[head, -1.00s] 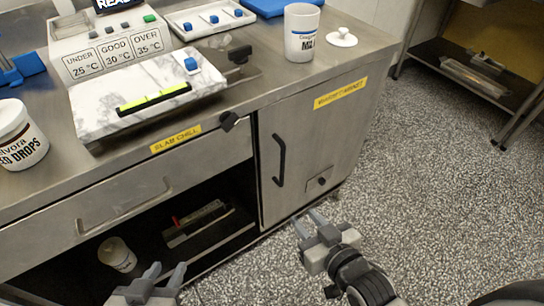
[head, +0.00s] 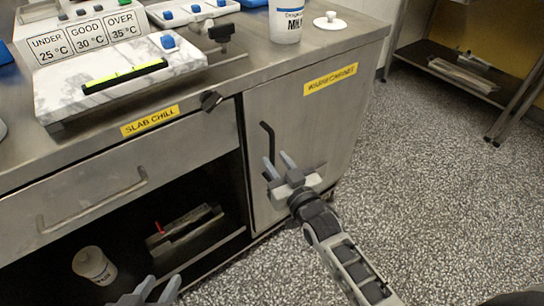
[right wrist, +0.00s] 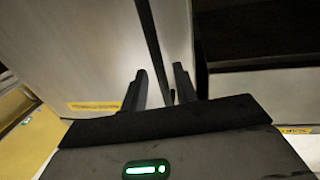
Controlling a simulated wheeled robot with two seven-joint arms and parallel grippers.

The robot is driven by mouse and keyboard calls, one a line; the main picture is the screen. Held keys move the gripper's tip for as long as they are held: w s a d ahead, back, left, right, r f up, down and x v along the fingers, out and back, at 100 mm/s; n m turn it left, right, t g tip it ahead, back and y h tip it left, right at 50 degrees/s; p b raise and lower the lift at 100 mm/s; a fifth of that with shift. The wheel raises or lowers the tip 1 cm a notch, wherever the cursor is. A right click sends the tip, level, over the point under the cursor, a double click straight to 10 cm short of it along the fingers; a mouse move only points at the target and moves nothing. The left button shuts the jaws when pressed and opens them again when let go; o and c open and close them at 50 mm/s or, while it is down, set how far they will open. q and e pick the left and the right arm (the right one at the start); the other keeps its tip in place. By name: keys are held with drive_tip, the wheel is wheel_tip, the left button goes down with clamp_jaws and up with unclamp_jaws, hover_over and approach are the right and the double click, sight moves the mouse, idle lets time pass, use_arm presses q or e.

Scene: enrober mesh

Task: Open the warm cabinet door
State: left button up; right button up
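The warm cabinet door (head: 305,120) is a steel panel at the right of the counter front, under a yellow label (head: 330,79). It looks shut. Its black upright bar handle (head: 267,140) is near the door's left edge. My right gripper (head: 278,163) is open in front of the handle's lower part and hides some of it. In the right wrist view the dark handle (right wrist: 150,40) runs down between the two separated fingers (right wrist: 160,85); I cannot tell whether they touch it. My left gripper (head: 157,288) is open and empty at the bottom edge, in front of the open shelf.
Left of the door are the slab chill drawer (head: 120,175) and an open shelf with a white tub (head: 94,266) and a metal tool (head: 185,232). The speckled floor (head: 430,200) at right is clear.

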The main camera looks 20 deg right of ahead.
sight(273, 157)
use_arm(q)
drive_tip(key=shift+w+d+f, duration=0.1)
drive_tip(key=shift+w+f, duration=0.1)
drive_tip(key=shift+f, duration=0.45)
use_arm(e)
drive_tip(key=shift+w+a, duration=0.15)
drive_tip(key=shift+w, duration=0.7)
drive_tip(key=shift+w+a, duration=0.1)
drive_tip(key=shift+w, duration=0.7)
